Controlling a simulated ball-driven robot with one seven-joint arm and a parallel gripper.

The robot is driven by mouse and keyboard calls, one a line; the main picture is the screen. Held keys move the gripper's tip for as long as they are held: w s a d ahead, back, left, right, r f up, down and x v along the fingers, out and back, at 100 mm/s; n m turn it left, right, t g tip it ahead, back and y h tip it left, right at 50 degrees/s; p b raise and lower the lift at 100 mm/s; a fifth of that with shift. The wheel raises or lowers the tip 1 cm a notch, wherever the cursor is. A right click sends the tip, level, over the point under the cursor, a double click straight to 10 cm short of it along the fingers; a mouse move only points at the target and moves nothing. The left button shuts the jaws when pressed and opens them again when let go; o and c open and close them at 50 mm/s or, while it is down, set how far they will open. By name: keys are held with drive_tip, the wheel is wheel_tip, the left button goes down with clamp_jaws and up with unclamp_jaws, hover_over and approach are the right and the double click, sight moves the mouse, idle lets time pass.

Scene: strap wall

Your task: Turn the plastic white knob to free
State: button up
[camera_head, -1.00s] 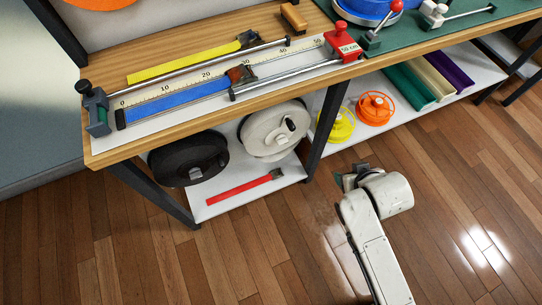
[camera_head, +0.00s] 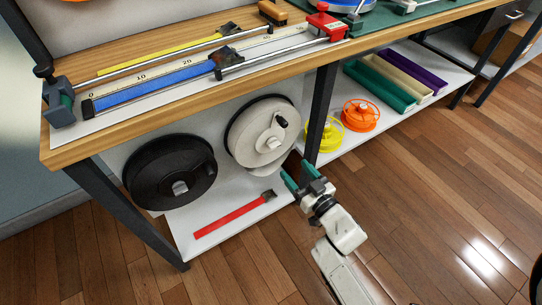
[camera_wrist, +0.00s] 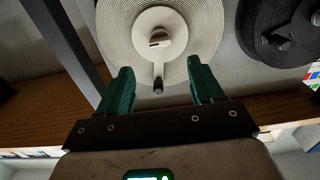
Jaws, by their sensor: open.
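A white reel (camera_head: 246,132) stands against the back panel under the bench. It has a white central knob (camera_head: 271,143) and a crank arm with a black handle (camera_head: 282,122). In the wrist view the white reel (camera_wrist: 205,30) fills the top middle, with its white knob (camera_wrist: 158,40) and the black handle (camera_wrist: 158,86) between the green fingers. My gripper (camera_head: 299,176) is open and empty, below and to the right of the reel in the head view. It appears apart from the reel. A black reel (camera_head: 150,172) with a pale grey knob (camera_head: 180,187) stands to the left.
A red strap (camera_head: 233,215) lies on the white lower shelf (camera_head: 190,240). A dark bench leg (camera_head: 321,110) stands close to my gripper. Yellow (camera_head: 328,137) and orange (camera_head: 360,115) spools sit beyond it. The wooden benchtop (camera_head: 130,135) overhangs the reels. The floor in front is clear.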

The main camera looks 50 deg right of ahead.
sight(276, 147)
drive_tip(key=b+x, duration=0.2)
drive_tip(key=x, duration=0.8)
drive_tip(key=shift+w, duration=0.25)
drive_tip(key=shift+c, duration=0.2)
drive_tip(key=c, duration=1)
drive_tip(key=shift+n+b, duration=2.4)
drive_tip(key=shift+n, duration=6.6)
